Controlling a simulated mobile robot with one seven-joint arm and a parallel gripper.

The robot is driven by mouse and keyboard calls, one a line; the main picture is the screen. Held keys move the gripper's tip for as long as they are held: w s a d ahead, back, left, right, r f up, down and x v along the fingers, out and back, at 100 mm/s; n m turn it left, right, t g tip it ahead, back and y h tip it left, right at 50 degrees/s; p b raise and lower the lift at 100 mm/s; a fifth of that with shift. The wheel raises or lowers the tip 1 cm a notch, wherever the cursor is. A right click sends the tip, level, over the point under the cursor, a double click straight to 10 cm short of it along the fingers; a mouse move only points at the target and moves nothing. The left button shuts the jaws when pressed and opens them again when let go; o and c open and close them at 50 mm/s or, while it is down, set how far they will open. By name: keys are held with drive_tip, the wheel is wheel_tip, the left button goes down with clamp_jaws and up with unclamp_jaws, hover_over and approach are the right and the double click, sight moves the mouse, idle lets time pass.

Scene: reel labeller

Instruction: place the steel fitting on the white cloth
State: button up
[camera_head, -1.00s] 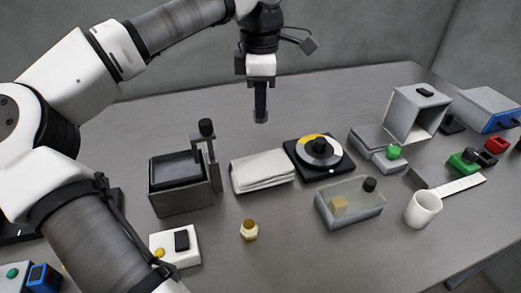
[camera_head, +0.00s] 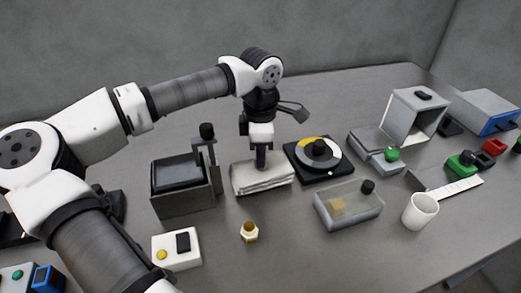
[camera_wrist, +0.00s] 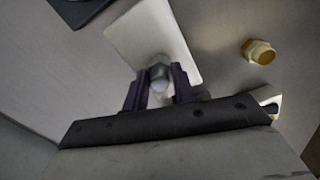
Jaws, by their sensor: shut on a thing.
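The white cloth (camera_head: 262,182) lies folded on the table in the middle of the head view. It also shows as a pale rectangle in the wrist view (camera_wrist: 150,32). My gripper (camera_head: 261,167) points down over the cloth. In the wrist view my gripper (camera_wrist: 160,84) is shut on the steel fitting (camera_wrist: 160,74), a small grey rounded piece between the fingertips. The fitting appears over the near end of the cloth there. It is hard to make out in the head view, and I cannot tell whether it touches the cloth.
A brass fitting (camera_head: 250,232) stands on the table in front of the cloth. A grey box with a lever (camera_head: 183,200) is left of the cloth, and a black dial plate (camera_head: 336,172) is close on its right. A clear-lidded box (camera_head: 350,208) stands farther right.

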drive_tip(key=shift+f, duration=0.2)
drive_tip(key=o, duration=1)
drive_tip(key=shift+r, duration=0.1)
wheel_tip(320, 180, up, 12)
drive_tip(key=shift+r+b, duration=0.15)
drive_tip(key=shift+b, duration=0.45)
